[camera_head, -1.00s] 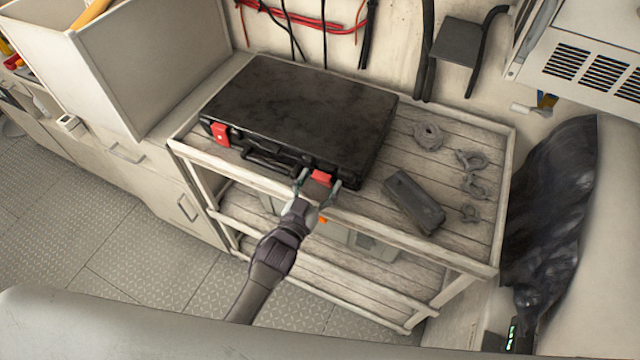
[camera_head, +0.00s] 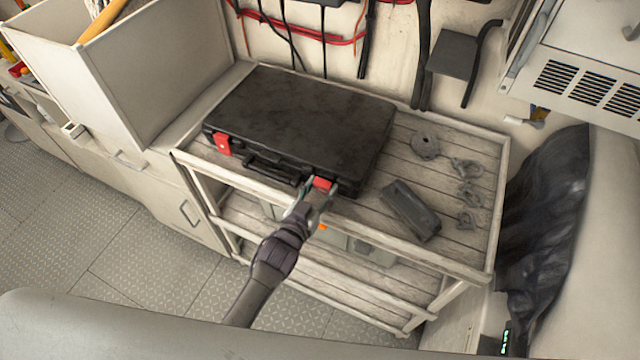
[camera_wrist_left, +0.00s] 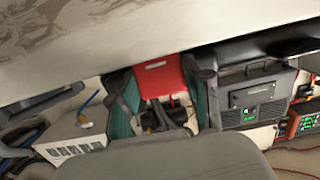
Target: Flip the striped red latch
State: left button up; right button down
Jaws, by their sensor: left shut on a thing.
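A black hard case (camera_head: 300,115) lies closed on the slatted top of a shelf unit. It has two red latches on its front edge. The left latch (camera_head: 222,143) carries a pale mark and is clear of my grippers. My left gripper (camera_head: 316,189) is at the right latch (camera_head: 321,183), shut on it. In the left wrist view this red latch (camera_wrist_left: 158,76) sits between the dark green fingers, with a small pale mark near its top. I cannot make out stripes on either latch. The right gripper is not in view.
The case handle (camera_head: 270,168) lies between the latches. A dark oblong box (camera_head: 411,209) and several grey shackle-like pieces (camera_head: 467,168) lie right of the case on the shelf unit (camera_head: 455,230). A white bin (camera_head: 150,80) stands at the left.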

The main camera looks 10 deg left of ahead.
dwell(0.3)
pick_arm(q)
jog(key=o, duration=1.2)
jog(key=v, duration=1.2)
jog(key=shift+r, duration=0.2)
